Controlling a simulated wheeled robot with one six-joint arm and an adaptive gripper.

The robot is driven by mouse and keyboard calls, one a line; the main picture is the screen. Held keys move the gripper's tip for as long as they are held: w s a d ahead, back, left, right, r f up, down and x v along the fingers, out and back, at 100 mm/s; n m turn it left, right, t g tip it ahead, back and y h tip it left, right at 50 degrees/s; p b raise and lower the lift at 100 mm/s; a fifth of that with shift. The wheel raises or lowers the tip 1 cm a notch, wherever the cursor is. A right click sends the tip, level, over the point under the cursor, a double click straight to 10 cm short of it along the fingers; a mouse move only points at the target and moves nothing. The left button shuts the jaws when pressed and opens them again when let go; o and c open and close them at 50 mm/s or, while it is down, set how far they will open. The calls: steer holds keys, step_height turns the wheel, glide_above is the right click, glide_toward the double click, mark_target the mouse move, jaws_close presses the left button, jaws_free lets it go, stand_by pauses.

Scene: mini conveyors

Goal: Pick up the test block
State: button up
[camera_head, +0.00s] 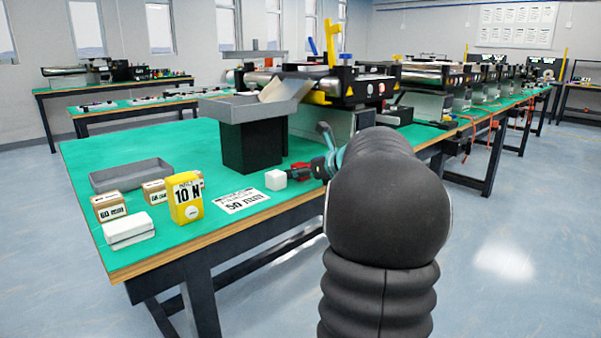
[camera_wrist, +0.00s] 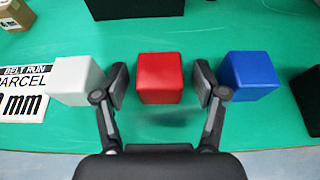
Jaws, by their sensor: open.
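Three plain cubes stand in a row on the green table in the wrist view: a white cube (camera_wrist: 78,80), a red cube (camera_wrist: 160,78) and a blue cube (camera_wrist: 248,75). None carries a readable label, so I cannot tell which is called the test block. My gripper (camera_wrist: 160,88) is open, with one finger on each side of the red cube. The left finger is between the white and red cubes, the right one between the red and blue. In the head view the white cube (camera_head: 276,180) shows clearly; the red cube is mostly hidden, and my arm hides the blue one.
A printed card (camera_head: 243,200) lies left of the white cube. A yellow "10 N" block (camera_head: 185,198), small labelled boxes (camera_head: 109,206) and a grey tray (camera_head: 130,174) stand farther left. A black pedestal (camera_head: 252,145) with a grey chute is behind the cubes. A black object (camera_wrist: 312,105) is right of the blue cube.

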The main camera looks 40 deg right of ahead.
steer(key=shift+w+f, duration=0.1)
steer(key=shift+w, duration=0.3)
steer(key=c, duration=1.3)
steer(key=shift+o, duration=0.2)
